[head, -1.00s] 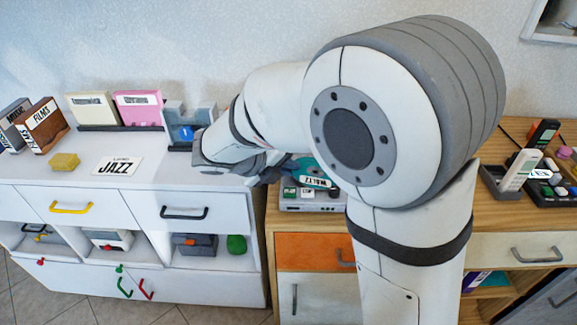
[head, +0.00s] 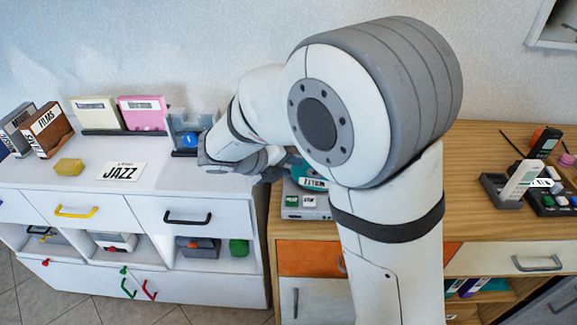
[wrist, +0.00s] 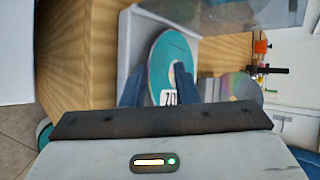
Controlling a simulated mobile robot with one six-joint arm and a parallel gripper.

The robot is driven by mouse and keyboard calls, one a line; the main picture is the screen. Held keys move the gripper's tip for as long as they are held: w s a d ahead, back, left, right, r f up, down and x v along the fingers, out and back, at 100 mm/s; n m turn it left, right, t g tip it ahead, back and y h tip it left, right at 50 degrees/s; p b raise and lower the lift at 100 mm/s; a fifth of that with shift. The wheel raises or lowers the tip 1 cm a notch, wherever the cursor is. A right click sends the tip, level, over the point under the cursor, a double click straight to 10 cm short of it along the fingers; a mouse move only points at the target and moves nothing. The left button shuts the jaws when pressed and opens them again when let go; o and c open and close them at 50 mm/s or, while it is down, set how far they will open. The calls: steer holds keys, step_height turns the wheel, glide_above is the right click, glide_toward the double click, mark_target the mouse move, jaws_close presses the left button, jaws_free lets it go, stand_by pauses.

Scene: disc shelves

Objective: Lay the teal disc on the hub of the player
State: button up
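The teal disc (head: 307,172) with a white label is over the grey player (head: 305,207) on the wooden cabinet, partly hidden by my arm in the head view. In the wrist view the teal disc (wrist: 172,60) lies between my gripper's (wrist: 158,75) two fingers, one finger in front of its face and the other at its left edge. The hub is hidden, and the gap between disc and player cannot be told. My gripper's fingers are mostly hidden in the head view.
A white cabinet (head: 170,190) stands at left, with a JAZZ card (head: 121,171), a yellow block (head: 69,167), upright cases and a grey stand (head: 184,135) on top. Remotes in a dark holder (head: 500,190) stand at right. The wooden top (head: 455,190) beside my arm is clear.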

steer(key=shift+a+f, duration=0.1)
steer(key=shift+f, duration=0.05)
steer(key=p+v, duration=0.1)
steer(key=v, duration=0.6)
steer(key=shift+s+r, duration=0.25)
steer(key=shift+r, duration=0.1)
steer(key=shift+a, duration=0.1)
steer(key=s+d+r+n+g+y+p, duration=0.1)
steer(key=s+d+r+n+y+p, duration=0.2)
steer(key=s+d+n, duration=0.5)
steer(key=s+d+r+n+g+y+p, duration=0.2)
steer(key=s+d+n+y, duration=0.3)
steer(key=n, duration=1.9)
steer(key=s+d+r+p, duration=0.1)
steer(key=s+d, duration=0.2)
steer(key=d, duration=0.4)
steer(key=shift+g+p, duration=0.3)
steer(key=shift+p, duration=0.05)
